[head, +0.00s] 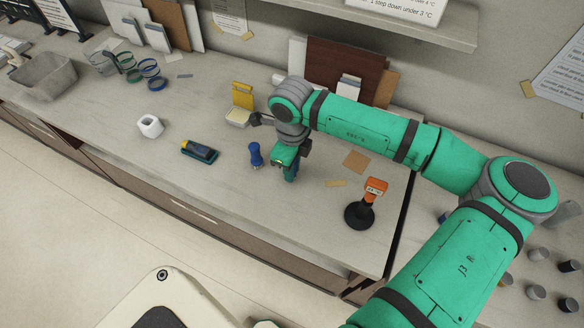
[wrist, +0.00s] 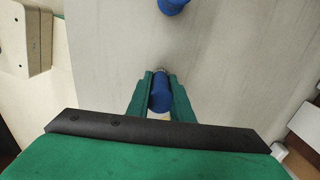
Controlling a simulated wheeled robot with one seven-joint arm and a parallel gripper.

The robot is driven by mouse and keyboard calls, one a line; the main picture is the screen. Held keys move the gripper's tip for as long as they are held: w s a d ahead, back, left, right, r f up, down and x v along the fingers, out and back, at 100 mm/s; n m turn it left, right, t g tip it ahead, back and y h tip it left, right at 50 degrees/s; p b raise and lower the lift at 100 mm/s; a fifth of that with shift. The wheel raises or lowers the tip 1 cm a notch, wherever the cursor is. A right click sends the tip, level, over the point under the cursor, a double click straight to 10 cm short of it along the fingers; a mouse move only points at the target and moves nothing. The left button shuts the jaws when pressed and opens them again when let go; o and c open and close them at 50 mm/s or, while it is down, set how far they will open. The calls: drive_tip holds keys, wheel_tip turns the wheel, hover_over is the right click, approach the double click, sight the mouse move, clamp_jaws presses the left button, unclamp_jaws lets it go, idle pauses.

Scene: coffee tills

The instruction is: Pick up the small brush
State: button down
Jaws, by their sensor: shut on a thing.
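My gripper (head: 290,174) points down at the counter in the head view. In the wrist view its green fingers (wrist: 161,78) are shut on a small blue thing with a greyish end, which looks like the small brush (wrist: 160,94). The fingers hide its sides, and the gripper hides it in the head view. I cannot tell whether it touches the counter. A second blue upright thing (head: 256,155) stands just left of my gripper, apart from it. A blue end (wrist: 174,5) also shows at the top of the wrist view.
A dark-blue and yellow device (head: 199,151) lies further left, with a white cup (head: 150,126) beyond. An orange-topped tool on a black round base (head: 362,210) stands right. A yellow holder (head: 241,102) stands behind. The front counter between these is clear.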

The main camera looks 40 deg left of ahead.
drive_tip(key=shift+r, duration=0.45)
wheel_tip(320, 180, up, 2)
drive_tip(key=shift+r, duration=0.1)
drive_tip(key=s+d+r, duration=0.1)
drive_tip(key=s+r, duration=0.9)
drive_tip(key=s, duration=0.4)
drive_tip(key=shift+d, duration=0.25)
drive_tip(key=shift+f, duration=0.1)
